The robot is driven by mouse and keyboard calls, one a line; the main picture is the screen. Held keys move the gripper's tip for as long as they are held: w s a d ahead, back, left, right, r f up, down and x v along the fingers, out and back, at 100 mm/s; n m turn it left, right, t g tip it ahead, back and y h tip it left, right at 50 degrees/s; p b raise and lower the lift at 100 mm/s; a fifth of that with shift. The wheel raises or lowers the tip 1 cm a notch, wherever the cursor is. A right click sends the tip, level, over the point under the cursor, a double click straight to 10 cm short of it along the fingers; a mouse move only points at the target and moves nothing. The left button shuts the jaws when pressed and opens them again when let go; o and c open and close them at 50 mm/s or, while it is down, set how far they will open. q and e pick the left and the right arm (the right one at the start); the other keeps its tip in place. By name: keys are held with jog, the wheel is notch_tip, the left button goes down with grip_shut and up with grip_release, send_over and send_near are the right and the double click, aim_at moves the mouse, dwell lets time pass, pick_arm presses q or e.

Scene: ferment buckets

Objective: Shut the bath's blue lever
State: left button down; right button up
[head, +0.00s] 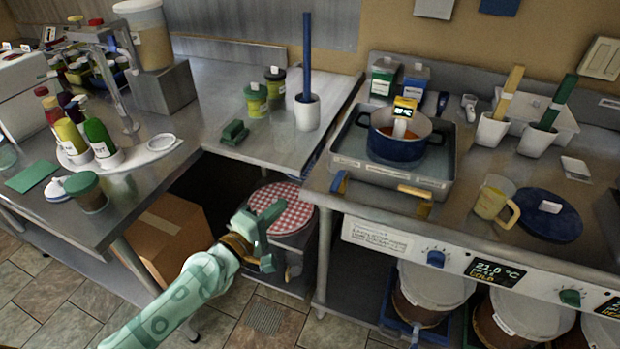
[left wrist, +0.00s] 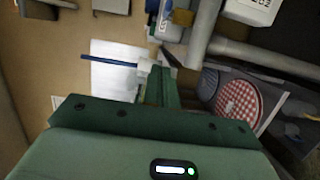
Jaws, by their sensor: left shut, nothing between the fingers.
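The bath (head: 345,164) is a steel tub on the right-hand counter, with a blue pot (head: 395,149) standing in it. I cannot clearly make out the lever there. My right gripper is not in view.
A bucket with a red-checked cover (head: 272,205) stands just behind my left gripper. The right counter's front edge and control panel (head: 380,238) lie to the right. A cardboard box (head: 168,235) is under the left counter. A jug (head: 490,202) stands right of the bath.

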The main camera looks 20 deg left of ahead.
aim_at(338, 182)
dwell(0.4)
pick_arm(q)
jog(key=shift+w+d, duration=1.15)
jog(key=shift+w, duration=0.4)
jog(key=shift+w+d, duration=1.1)
jog(key=shift+w, duration=0.5)
jog(key=shift+w+d, duration=1.15)
jog(key=shift+w, duration=0.4)
